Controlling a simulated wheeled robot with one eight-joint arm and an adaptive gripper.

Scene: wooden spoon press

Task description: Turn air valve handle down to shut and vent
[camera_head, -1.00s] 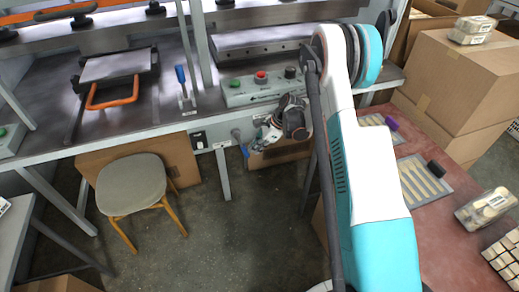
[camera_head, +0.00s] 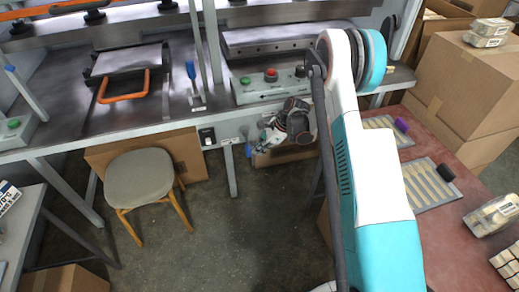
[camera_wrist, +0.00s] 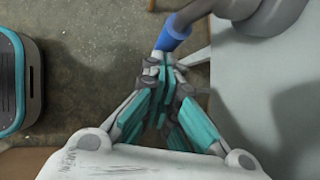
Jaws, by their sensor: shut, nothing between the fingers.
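The air valve (camera_head: 244,131) is a grey fitting on the front face of the press bench, below the control box. Its blue handle (camera_head: 248,150) hangs downward from it in the head view. My gripper (camera_head: 265,138) is just right of the handle, its fingers small and partly unclear there. In the wrist view the gripper (camera_wrist: 165,65) is shut and empty, its fingertips together right at the blue handle end (camera_wrist: 173,36). Whether they touch it I cannot tell. A grey lever runs from the blue end up and right to a rounded grey body (camera_wrist: 265,14).
A stool (camera_head: 139,178) stands on the floor to the left. A bench leg (camera_head: 231,170) is just left of the valve. A cardboard box (camera_head: 285,154) is under the bench behind my gripper. A red table (camera_head: 430,235) stands right. Floor below the gripper is clear.

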